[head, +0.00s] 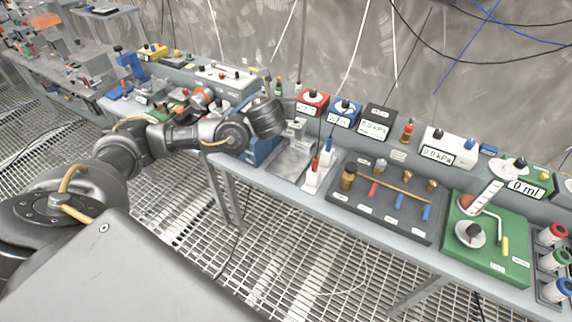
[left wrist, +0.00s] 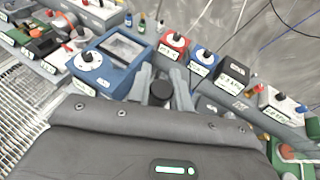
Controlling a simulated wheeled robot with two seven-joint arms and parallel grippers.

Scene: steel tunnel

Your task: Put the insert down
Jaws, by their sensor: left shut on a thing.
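My left gripper (left wrist: 164,80) shows in the left wrist view with its two grey fingers on either side of a short black cylinder (left wrist: 160,94), which appears to be the insert. The fingers are shut on it. In the head view my left arm reaches over the bench, and its wrist and gripper cover the area by the blue device (head: 262,151). The insert cannot be made out there. The blue device also shows in the left wrist view, left of the fingers. A grey metal plate (head: 283,170) lies on the bench below the hand. My right gripper is not in view.
A white stand (head: 318,177) with red and blue handles is right of the plate. A dark tool board (head: 345,205) and a green board (head: 490,252) follow. Red (head: 312,101), blue (head: 344,112) and black (head: 378,122) boxes line the back shelf. Cables hang behind.

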